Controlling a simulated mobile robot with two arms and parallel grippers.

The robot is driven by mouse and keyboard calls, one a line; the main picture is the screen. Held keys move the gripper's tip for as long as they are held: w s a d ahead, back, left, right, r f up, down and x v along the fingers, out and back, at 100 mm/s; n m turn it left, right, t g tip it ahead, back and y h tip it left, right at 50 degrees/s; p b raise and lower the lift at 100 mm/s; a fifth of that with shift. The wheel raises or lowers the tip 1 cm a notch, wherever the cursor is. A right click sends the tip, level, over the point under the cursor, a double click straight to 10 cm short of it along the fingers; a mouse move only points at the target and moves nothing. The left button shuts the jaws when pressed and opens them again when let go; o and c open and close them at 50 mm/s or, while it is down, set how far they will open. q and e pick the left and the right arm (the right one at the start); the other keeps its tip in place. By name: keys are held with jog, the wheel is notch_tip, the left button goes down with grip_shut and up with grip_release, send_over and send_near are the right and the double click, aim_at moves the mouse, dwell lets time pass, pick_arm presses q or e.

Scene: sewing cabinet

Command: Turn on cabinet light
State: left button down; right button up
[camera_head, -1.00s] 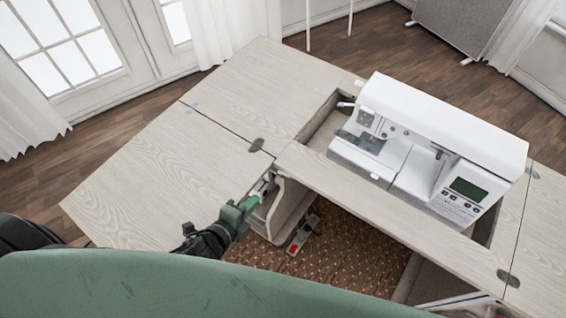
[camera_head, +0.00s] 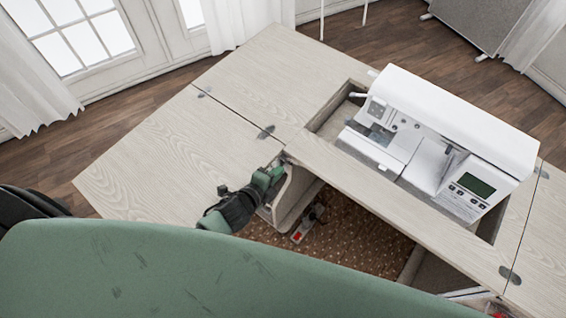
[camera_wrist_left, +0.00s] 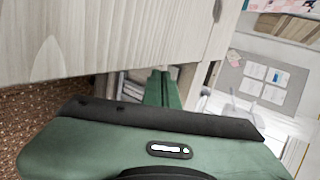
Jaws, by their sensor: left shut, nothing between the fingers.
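The sewing cabinet (camera_head: 180,150) has a pale wood top with hinged leaves and fills the middle of the head view. My left gripper (camera_head: 276,168) is at the cabinet's front edge, beside the upright panel at the left of the knee opening. In the left wrist view its green fingers (camera_wrist_left: 162,88) are together, with nothing seen between them, just below a pale wood panel (camera_wrist_left: 110,40). I cannot make out the cabinet light or its switch in either view. My right gripper is not seen.
A white sewing machine (camera_head: 440,130) sits in the recess of the top. Below the opening lie a brown dotted rug (camera_head: 350,235) and a small grey and red item (camera_head: 305,228). A pinboard (camera_wrist_left: 262,82) with papers shows in the wrist view.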

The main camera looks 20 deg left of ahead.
aim_at(289, 159)
pick_arm(q)
jog(key=w, duration=0.2)
jog(key=shift+w+d+r, duration=0.15)
jog(key=shift+w+d, duration=0.15)
jog(key=shift+w+d+p, duration=0.15)
jog(key=shift+w+p, duration=0.15)
jog(key=shift+w, duration=0.2)
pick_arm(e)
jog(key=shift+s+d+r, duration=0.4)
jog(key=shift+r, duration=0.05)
pick_arm(q)
jog(key=shift+w, duration=0.2)
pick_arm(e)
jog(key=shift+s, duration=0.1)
pick_arm(q)
jog(key=shift+d, duration=0.1)
